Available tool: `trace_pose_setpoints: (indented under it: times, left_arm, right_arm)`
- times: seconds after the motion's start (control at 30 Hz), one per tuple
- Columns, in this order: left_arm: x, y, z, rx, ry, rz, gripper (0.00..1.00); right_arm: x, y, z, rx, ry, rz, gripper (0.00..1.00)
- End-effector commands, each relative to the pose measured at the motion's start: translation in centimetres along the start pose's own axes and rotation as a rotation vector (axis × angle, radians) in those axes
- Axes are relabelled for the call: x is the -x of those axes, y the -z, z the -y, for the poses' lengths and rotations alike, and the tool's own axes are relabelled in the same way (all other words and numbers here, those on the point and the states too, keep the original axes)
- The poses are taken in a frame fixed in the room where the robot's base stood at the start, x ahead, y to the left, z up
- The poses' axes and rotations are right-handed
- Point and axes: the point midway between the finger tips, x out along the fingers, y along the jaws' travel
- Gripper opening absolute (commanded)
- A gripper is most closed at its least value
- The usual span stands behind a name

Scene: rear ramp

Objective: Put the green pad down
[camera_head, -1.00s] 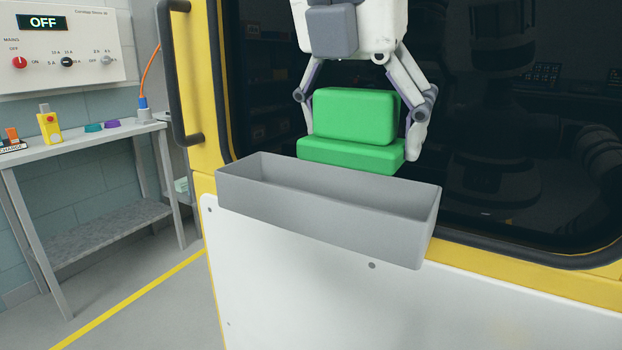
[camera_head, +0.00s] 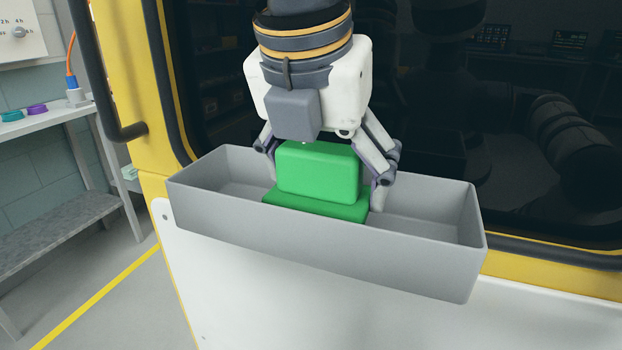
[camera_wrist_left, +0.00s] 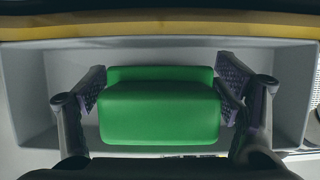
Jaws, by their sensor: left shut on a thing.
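The green pad (camera_head: 318,172) has a block-like upper part on a wider, thinner base. My left gripper (camera_head: 326,182) is shut on it from both sides and points downward. The pad is inside the opening of a long grey bin (camera_head: 330,255), near its middle, with its lower part partly below the rim. In the left wrist view the pad (camera_wrist_left: 158,112) sits between the two fingers, with the bin floor around it. I cannot tell whether its base touches the bin floor. My right gripper does not show.
The bin is fixed to a white and yellow panel below a dark window (camera_head: 440,100). A black handle (camera_head: 105,80) stands at left. A grey bench (camera_head: 60,130) with green and purple rings is further left. The bin's left and right ends are empty.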

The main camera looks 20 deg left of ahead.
Motion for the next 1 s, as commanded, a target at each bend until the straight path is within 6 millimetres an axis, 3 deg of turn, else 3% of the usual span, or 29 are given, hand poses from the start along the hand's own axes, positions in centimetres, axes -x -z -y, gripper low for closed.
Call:
trace_pose_setpoints:
  times: [0.03, 0.1, 0.43, 0.47, 0.53, 0.9, 1.0]
  left_arm:
    - [-1.6, 0.5, 0.2, -0.003, -0.003, -0.016, 0.42]
    - [-2.2, 0.8, 0.5, -0.002, 0.000, -0.013, 0.42]
    - [-2.2, 0.9, 0.6, -0.002, 0.000, -0.007, 0.42]
    - [-2.2, 0.9, 0.6, -0.002, 0.001, -0.007, 0.85]
    - [-2.3, 0.9, 0.6, -0.002, 0.001, -0.007, 1.00]
    - [-2.2, 0.8, 0.6, -0.001, 0.002, -0.009, 1.00]
    - [-0.5, 0.6, 0.6, 0.001, 0.002, 0.000, 1.00]
  right_arm:
    - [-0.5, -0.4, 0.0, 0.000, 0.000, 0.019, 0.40]
    - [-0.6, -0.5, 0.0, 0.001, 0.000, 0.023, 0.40]
    - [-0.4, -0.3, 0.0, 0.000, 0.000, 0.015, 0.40]
    - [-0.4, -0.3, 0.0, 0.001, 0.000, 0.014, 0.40]
    - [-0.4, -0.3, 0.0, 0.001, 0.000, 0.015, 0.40]
    - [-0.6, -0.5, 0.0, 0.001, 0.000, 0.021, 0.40]
    - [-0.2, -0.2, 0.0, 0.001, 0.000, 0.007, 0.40]
